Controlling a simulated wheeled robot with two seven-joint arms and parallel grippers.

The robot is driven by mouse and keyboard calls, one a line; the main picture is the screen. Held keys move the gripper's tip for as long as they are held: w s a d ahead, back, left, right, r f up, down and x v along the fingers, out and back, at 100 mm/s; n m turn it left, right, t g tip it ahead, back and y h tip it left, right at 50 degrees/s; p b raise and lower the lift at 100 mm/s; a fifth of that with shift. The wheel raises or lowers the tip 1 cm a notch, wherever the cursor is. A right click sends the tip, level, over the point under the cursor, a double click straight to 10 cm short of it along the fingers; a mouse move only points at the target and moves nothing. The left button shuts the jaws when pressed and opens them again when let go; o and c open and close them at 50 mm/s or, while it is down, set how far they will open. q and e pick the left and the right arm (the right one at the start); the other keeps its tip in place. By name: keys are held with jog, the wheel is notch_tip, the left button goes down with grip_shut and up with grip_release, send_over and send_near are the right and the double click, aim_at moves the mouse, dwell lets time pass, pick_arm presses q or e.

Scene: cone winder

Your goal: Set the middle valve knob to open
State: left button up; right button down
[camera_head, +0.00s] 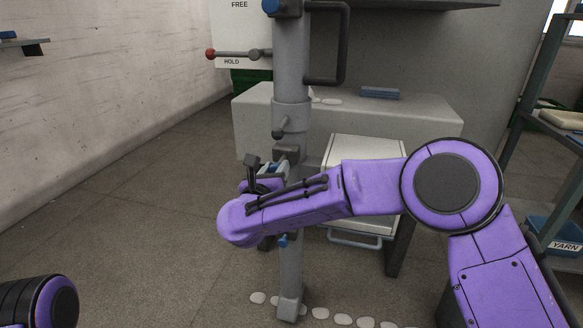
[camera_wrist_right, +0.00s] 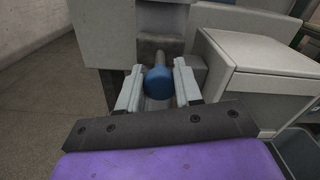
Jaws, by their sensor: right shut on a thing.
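The grey post (camera_head: 292,75) stands upright in the middle of the head view. A blue knob (camera_head: 271,5) is near its top and another blue knob (camera_head: 283,240) is low down. Between these two, my right gripper (camera_head: 272,170) is at the post, and my purple forearm hides part of it. In the right wrist view, a round blue knob (camera_wrist_right: 158,83) on a grey stem sits between the two pale fingers, which are shut on it; it appears to be the middle valve knob. No open or closed marking is readable at it. My left gripper is out of view.
A lever with a red ball (camera_head: 210,54) sticks out left of the post, by FREE and HOLD labels. A dark handle (camera_head: 342,45) is at upper right. A grey bench (camera_head: 430,122) and a white drawer unit (camera_head: 362,150) stand behind. A blue YARN bin (camera_head: 556,235) is right.

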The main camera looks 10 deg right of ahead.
jog(key=c, duration=1)
grip_release()
jog(key=shift+s+a+f, duration=0.1)
jog(key=shift+a, duration=0.05)
jog(key=shift+o, duration=1.2)
jog(key=shift+s, duration=0.1)
jog(key=v, duration=1)
jog(key=shift+s+a, duration=0.15)
jog(key=shift+s, duration=0.1)
